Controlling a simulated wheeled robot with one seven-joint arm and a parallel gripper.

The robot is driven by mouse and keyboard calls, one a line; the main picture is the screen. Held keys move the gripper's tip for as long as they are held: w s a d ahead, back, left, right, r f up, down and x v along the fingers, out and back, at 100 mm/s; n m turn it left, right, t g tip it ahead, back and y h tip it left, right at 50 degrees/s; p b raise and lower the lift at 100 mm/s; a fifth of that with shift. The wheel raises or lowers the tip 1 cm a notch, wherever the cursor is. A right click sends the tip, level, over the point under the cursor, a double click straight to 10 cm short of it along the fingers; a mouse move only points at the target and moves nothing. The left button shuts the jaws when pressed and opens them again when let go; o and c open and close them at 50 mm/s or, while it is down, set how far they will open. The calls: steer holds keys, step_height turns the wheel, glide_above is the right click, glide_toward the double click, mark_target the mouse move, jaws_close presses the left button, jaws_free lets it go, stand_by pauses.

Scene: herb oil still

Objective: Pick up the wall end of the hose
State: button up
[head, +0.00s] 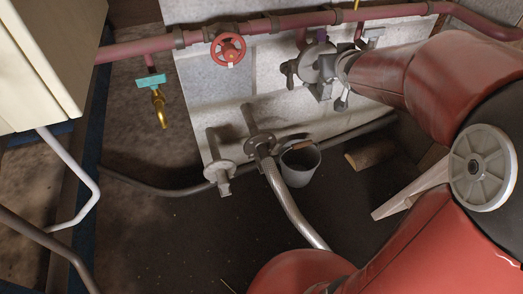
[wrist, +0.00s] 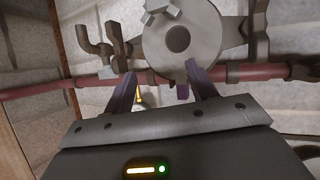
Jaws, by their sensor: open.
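The hose (head: 286,203) is a braided silver metal tube in the head view. Its upper end (head: 265,160) meets a round flange (head: 260,140) on a grey pipe stub at the wall. Its lower end runs out of sight behind my red arm. My gripper (wrist: 163,88) shows in the wrist view, open, with two dark purple fingers and no hose between them. The fingers point at a round grey fitting (wrist: 155,49) with a central hole.
A second flanged stub (head: 219,174) stands left of the hose. A grey bucket (head: 300,166) sits just right of it. A dark red pipe (head: 270,25) with a red handwheel (head: 228,50) crosses the wall. A brass tap (head: 159,107) hangs left. Dark floor (head: 190,235) lies open below.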

steer(key=s+a+f+g+b, duration=0.2)
steer(key=s+a+f+g, duration=0.15)
steer(key=f, duration=0.45)
steer(key=n+g+y+b, duration=0.2)
steer(key=g+y+b, duration=0.3)
steer(key=g+b, duration=0.1)
glide_toward(264, 148)
step_height(264, 148, down, 2)
steer(key=x, duration=0.2)
steer(key=b+x, duration=0.1)
steer(key=x, duration=0.2)
steer(key=b+x, duration=0.1)
steer(key=x, duration=0.1)
steer(key=shift+w+a, duration=0.25)
steer(key=shift+a, duration=0.15)
jaws_close()
steer(key=shift+w+r, duration=0.1)
steer(key=shift+r, duration=0.05)
